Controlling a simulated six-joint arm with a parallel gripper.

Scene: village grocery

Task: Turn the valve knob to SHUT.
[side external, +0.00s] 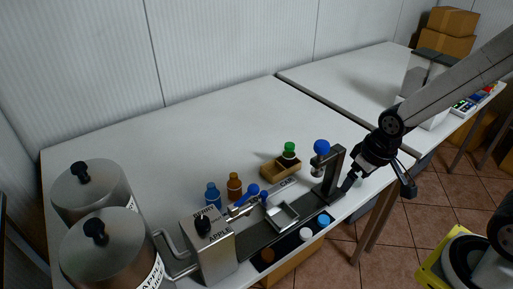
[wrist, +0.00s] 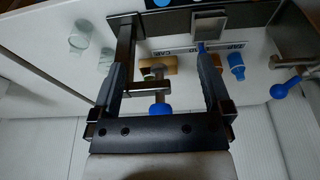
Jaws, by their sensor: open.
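A black valve knob (side external: 203,226) sits on top of a steel box (side external: 218,262) at the front left of the table in the side view. Lettering around it reads roughly BERRY and APPLE; I cannot read a SHUT mark or tell the knob's exact setting. My gripper (side external: 350,182) is at the table's front right, beside the dark capping stand (side external: 331,178), well to the right of the knob. In the wrist view my gripper (wrist: 160,92) is open, with a blue ball handle (wrist: 160,109) showing between the fingers. The valve knob does not show in that view.
Two steel tanks (side external: 107,185) stand at the left. A blue-ended lever (side external: 252,190), blue bottle (side external: 212,194), brown bottle (side external: 234,186) and wooden crate (side external: 271,169) with a green-capped bottle lie between knob and gripper. Several caps line the front edge. The table's back is clear.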

